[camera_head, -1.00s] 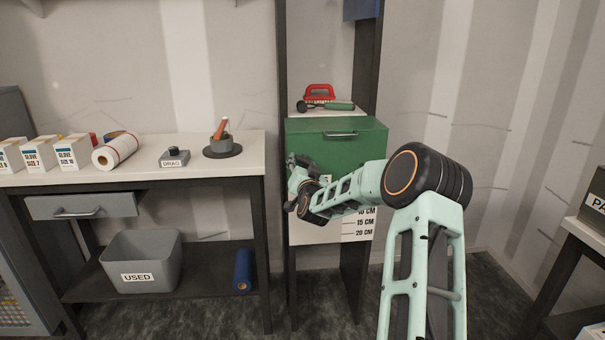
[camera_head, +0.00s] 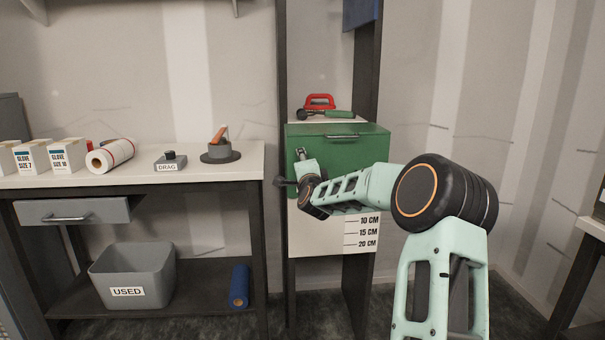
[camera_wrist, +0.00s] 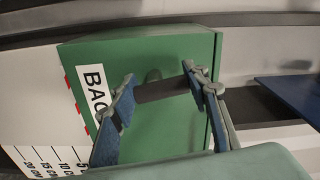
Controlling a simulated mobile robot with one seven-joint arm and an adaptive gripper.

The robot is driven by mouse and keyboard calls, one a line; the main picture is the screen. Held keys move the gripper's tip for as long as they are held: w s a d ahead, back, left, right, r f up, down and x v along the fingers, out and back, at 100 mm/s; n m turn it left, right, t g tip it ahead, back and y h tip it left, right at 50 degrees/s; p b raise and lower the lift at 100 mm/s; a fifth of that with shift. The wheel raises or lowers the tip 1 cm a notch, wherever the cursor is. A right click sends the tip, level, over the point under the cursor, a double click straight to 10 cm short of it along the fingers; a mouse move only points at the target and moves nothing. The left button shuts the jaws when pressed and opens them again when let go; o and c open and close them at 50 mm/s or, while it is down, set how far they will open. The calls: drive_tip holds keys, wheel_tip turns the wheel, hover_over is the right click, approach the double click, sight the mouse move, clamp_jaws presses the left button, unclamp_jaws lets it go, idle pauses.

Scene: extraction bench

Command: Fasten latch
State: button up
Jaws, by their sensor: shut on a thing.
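The green case (camera_head: 355,145) stands on a narrow rack, and its green front also fills the middle of the wrist view (camera_wrist: 160,135). A dark grey bar (camera_wrist: 161,90), which looks like the latch's handle, lies across that front. My gripper (camera_wrist: 161,91) is shut on this bar, with a blue-padded finger at each end. In the head view my gripper (camera_head: 291,168) is at the left part of the case's front, and my wrist hides the latch there. Whether the latch is fastened, I cannot tell.
A depth scale (camera_head: 362,231) is on the white panel below. The bench (camera_head: 225,157) at left holds a drag weight (camera_head: 170,163) and boxes. A grey USED bin (camera_head: 135,275) sits beneath.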

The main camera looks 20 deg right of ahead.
drive_tip(key=shift+m+b, duration=0.75)
drive_tip(key=shift+m, duration=0.35)
drive_tip(key=shift+r, duration=0.15)
drive_tip(key=o, duration=1.2)
drive_tip(key=v, duration=1.2)
